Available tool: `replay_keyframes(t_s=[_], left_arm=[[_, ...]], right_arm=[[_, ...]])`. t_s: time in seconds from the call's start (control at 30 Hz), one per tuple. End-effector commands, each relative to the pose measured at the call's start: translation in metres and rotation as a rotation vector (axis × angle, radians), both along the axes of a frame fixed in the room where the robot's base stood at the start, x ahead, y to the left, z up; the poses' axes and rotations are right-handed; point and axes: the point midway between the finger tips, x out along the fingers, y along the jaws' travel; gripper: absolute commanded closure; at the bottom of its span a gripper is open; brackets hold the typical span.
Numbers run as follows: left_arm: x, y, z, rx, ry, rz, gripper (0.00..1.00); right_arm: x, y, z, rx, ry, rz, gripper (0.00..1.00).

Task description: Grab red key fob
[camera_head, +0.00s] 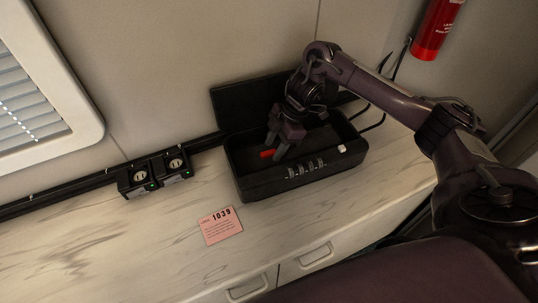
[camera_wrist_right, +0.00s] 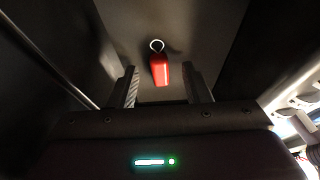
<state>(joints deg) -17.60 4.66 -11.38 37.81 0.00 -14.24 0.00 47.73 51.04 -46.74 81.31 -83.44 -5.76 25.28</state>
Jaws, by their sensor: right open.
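The red key fob (camera_head: 267,154) lies inside the open black lockbox (camera_head: 237,177), toward its left end. In the right wrist view the fob (camera_wrist_right: 160,70) shows with a metal ring at its top. My right gripper (camera_head: 274,148) reaches down into the box from above, with its fingers at the fob. In the right wrist view the open fingers (camera_wrist_right: 171,88) stand on either side of the fob's lower end, with a gap on both sides. The left gripper is not in view.
The box's lid stands open behind it, and number dials line its front. A small white item (camera_head: 342,148) is at its right end. A pink note (camera_head: 220,225) marked 1039 and two black socket units (camera_head: 155,173) are on the marble counter (camera_head: 110,240). A fire extinguisher (camera_head: 435,30) hangs at upper right.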

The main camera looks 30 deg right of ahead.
Motion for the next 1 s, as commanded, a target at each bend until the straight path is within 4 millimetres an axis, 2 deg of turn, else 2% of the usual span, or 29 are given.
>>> replay_keyframes(t_s=[0.1, 0.3, 0.63, 1.0], left_arm=[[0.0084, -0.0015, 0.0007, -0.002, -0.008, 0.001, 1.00], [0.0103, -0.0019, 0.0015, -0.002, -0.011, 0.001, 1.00], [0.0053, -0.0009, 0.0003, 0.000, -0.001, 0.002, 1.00], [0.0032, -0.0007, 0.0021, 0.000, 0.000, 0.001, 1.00]], right_arm=[[0.0003, 0.0020, -0.0051, 0.000, 0.000, 0.000, 0.56], [0.0004, 0.0018, -0.0047, -0.001, -0.001, 0.000, 0.58], [0.0004, 0.0018, -0.0045, -0.001, -0.001, 0.000, 1.00], [0.0008, 0.0017, 0.0005, -0.001, -0.002, 0.000, 1.00]])
